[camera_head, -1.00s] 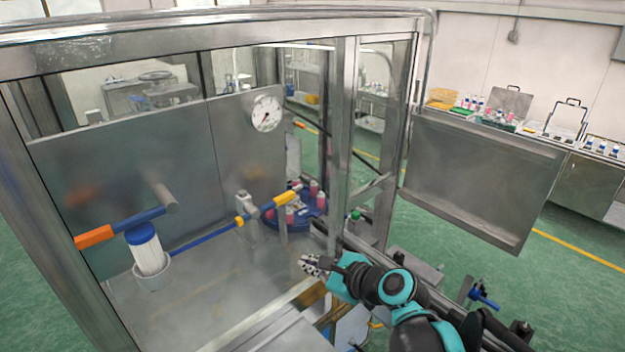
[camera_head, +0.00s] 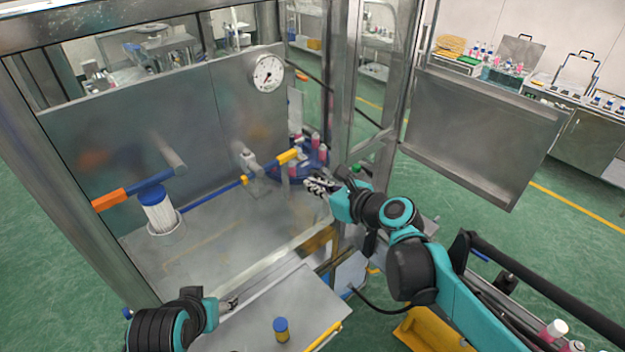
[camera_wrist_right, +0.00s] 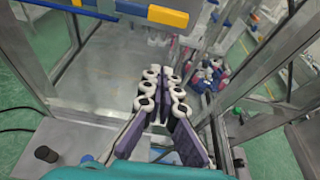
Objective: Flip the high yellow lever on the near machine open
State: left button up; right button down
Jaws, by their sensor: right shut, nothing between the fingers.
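The yellow lever handle (camera_head: 288,157) sits at the right end of a blue bar, inside the steel-framed near machine. In the right wrist view, the yellow handle with its pale tip (camera_wrist_right: 167,16) is at the top, beyond my fingertips. My right gripper (camera_head: 316,186) is in the machine's opening, just below and right of the handle, apart from it. Its fingers (camera_wrist_right: 163,88) are together with nothing between them. My left gripper (camera_head: 232,302) is low at the left over the front ledge, too small to tell whether open or shut.
An orange-ended blue lever (camera_head: 109,200) and a white filter with blue cap (camera_head: 158,211) stand inside at left. A gauge (camera_head: 267,74) is on the back panel. A steel frame post (camera_head: 343,95) stands close by my right gripper. A yellow can with blue cap (camera_head: 281,329) is on the ledge.

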jog(key=w+a+r+p, duration=0.1)
jog(key=w+a+p, duration=0.2)
jog(key=w, duration=0.3)
jog(key=shift+a+r, duration=0.2)
jog(key=shift+a, duration=0.5)
jog(key=shift+w, duration=0.1)
